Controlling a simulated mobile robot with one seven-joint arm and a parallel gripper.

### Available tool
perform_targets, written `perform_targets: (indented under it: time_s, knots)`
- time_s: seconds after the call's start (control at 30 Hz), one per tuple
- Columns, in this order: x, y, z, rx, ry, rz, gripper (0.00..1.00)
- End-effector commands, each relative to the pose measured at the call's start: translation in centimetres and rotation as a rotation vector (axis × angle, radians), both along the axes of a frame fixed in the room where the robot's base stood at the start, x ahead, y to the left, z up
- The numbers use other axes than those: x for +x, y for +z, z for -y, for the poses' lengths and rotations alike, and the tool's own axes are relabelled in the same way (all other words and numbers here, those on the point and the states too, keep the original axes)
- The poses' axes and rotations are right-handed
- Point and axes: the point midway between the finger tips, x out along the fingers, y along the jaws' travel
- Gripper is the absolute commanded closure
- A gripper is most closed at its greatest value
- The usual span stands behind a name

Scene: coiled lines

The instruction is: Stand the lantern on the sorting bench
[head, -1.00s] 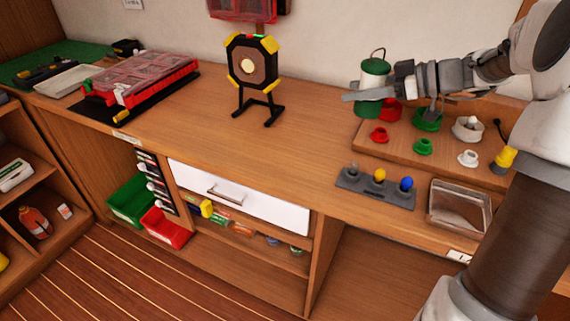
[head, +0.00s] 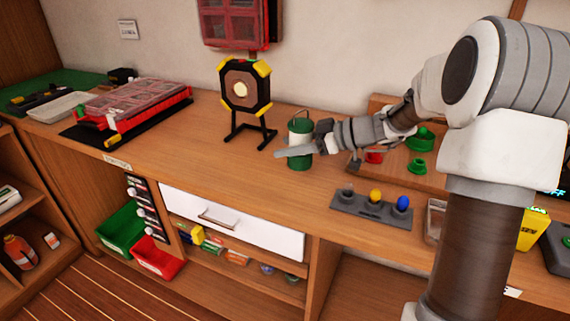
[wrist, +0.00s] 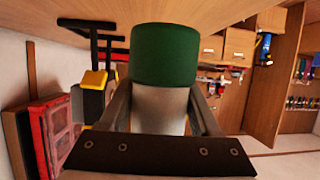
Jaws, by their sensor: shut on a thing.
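The lantern (head: 300,162) is a green and white cylinder with a thin wire handle on top. It is upright over the wooden bench top (head: 200,150), right of the black and yellow work lamp. My gripper (head: 298,150) is shut around its pale middle, coming in from the right. In the wrist view the lantern's green end (wrist: 165,55) sticks out beyond my two fingers (wrist: 158,112), close to the wood surface. I cannot tell whether its base touches the bench.
The work lamp (head: 240,88) stands close by on the left. A red organizer case (head: 130,105) lies further left. A grey holder with coloured knobs (head: 372,203) sits at the front right. A raised board (head: 430,180) with green and red pieces is behind my arm. Bench in front of the lantern is clear.

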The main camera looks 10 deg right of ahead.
Motion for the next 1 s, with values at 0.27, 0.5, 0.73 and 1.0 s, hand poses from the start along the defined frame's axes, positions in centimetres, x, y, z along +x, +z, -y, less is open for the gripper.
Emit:
perform_targets:
  time_s: [0.27, 0.5, 0.73, 1.0]
  knots:
    - [0.6, -1.6, -1.2, 0.001, 0.0, 0.0, 1.0]
    - [0.6, -4.7, -1.2, 0.001, -0.001, 0.0, 1.0]
    - [0.6, -4.7, -1.2, 0.0, -0.001, 0.002, 1.0]
    - [0.6, -5.0, -1.1, 0.0, -0.001, 0.002, 0.26]
